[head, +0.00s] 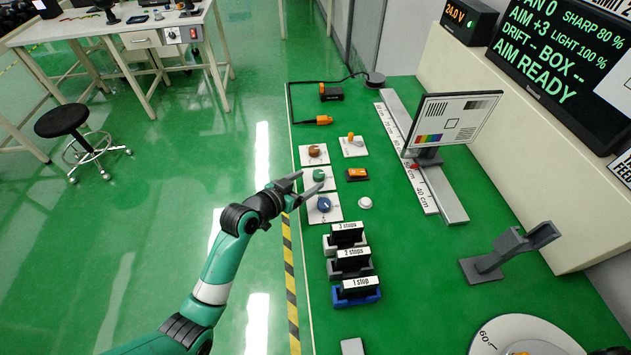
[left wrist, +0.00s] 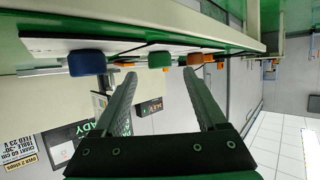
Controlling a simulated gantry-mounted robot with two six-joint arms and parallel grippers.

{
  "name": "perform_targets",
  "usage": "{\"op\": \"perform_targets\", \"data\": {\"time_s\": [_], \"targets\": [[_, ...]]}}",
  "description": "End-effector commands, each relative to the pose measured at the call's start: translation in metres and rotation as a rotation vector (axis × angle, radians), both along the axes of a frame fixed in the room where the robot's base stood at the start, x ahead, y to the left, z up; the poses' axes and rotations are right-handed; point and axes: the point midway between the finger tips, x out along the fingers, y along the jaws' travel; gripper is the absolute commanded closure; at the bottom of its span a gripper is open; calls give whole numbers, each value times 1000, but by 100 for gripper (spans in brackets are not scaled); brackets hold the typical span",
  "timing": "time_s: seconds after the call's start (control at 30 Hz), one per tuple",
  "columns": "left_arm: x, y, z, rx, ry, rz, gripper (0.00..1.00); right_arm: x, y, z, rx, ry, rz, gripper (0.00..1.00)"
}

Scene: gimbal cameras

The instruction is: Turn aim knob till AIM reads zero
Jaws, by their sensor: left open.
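Three knobs stand on white plates at the bench's left edge: an orange-brown one (head: 314,151), a green one (head: 319,175) and a blue one (head: 324,204). I cannot read which is the aim knob. My left gripper (head: 310,181) is open and empty, its fingertips close to the green knob. In the left wrist view the green knob (left wrist: 159,58) appears between the open fingertips (left wrist: 160,76), just beyond them; contact is not visible. The blue knob (left wrist: 87,62) and the orange one (left wrist: 199,58) lie to either side. The screen (head: 545,50) reads AIM +3 and AIM READY.
A white plate with an orange lever (head: 353,142), an orange switch (head: 357,174) and a white button (head: 365,202) lie right of the knobs. Labelled stop blocks (head: 351,261) stand nearer. A test chart (head: 452,117) stands on a rail.

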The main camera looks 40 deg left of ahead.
Motion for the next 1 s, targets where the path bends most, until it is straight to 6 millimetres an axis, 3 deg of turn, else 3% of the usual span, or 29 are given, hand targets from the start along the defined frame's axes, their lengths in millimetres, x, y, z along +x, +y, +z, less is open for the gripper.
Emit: {"op": "perform_targets", "data": {"time_s": [0.03, 0.2, 0.57, 0.9, 1.0], "targets": [[11, 1, -10, 1, -1, -1, 26, 0, 0, -12, 0, 0, 0, 50], [35, 4, -18, 0, 0, 0, 26, 0, 0, -24, 0, 0, 0, 50], [43, 5, -17, 0, 0, 0, 26, 0, 0, -25, 0, 0, 0, 50], [42, 5, -18, 0, 0, 0, 87, 0, 0, -25, 0, 0, 0, 50], [42, 5, -18, 0, 0, 0, 100, 0, 0, -25, 0, 0, 0, 50]]}}
